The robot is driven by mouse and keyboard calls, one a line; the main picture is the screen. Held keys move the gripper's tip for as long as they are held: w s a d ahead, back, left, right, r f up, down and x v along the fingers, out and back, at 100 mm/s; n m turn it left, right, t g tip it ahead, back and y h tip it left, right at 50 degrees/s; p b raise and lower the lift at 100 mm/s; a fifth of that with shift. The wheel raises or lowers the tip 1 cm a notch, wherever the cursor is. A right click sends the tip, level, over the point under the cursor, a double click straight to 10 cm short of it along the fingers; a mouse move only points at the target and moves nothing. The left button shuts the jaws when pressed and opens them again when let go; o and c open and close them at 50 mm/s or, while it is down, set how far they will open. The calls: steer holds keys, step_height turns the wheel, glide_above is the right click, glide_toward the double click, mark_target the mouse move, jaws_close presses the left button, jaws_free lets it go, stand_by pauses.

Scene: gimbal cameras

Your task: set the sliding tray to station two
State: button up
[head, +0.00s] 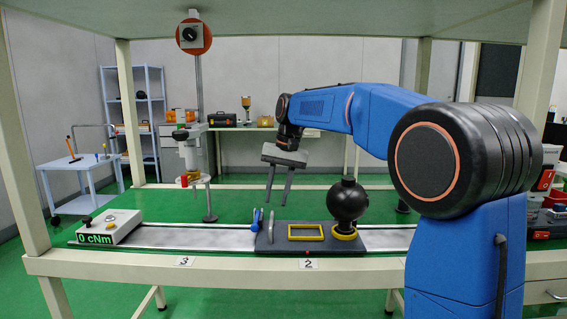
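The sliding tray (380,241) is a dark plate on a grey metal rail (190,237) along the bench. It carries a black ball knob (347,200) in a yellow ring, a yellow rectangular frame (305,231), and blue and grey upright pieces (257,221) at its left end. A small red mark (308,252) on its front edge is just above the label "2" (308,264). The label "3" (184,261) is further left. My gripper (277,205) points down above the tray's left half, left of the ball. Its fingers are apart with nothing between them.
A box reading "0 cNm" (112,228) stands at the rail's left end. Frame posts (130,115) and a shelf overhead (300,18) enclose the bench. Bare rail shows between box and tray. My arm hides part of the right side.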

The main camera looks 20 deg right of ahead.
step_height(320, 180, up, 12)
steer(key=d, duration=0.2)
steer(key=shift+s+d+f, duration=0.15)
steer(key=shift+s, duration=0.2)
steer(key=shift+s, duration=0.1)
steer(key=s+d+f+n+t, duration=0.1)
steer(key=s+d+f, duration=0.1)
steer(key=s+f, duration=0.7)
steer(key=s+d+f+n+t+h, duration=0.1)
steer(key=s+d+f, duration=0.1)
steer(key=s+f, duration=0.8)
steer(key=s+d+f+n+t+h, duration=0.1)
steer(key=s+d+f+t, duration=0.1)
steer(key=s+f, duration=0.8)
steer(key=s+d, duration=0.1)
steer(key=s, duration=0.7)
steer(key=shift+s, duration=0.4)
steer(key=shift+d, duration=0.1)
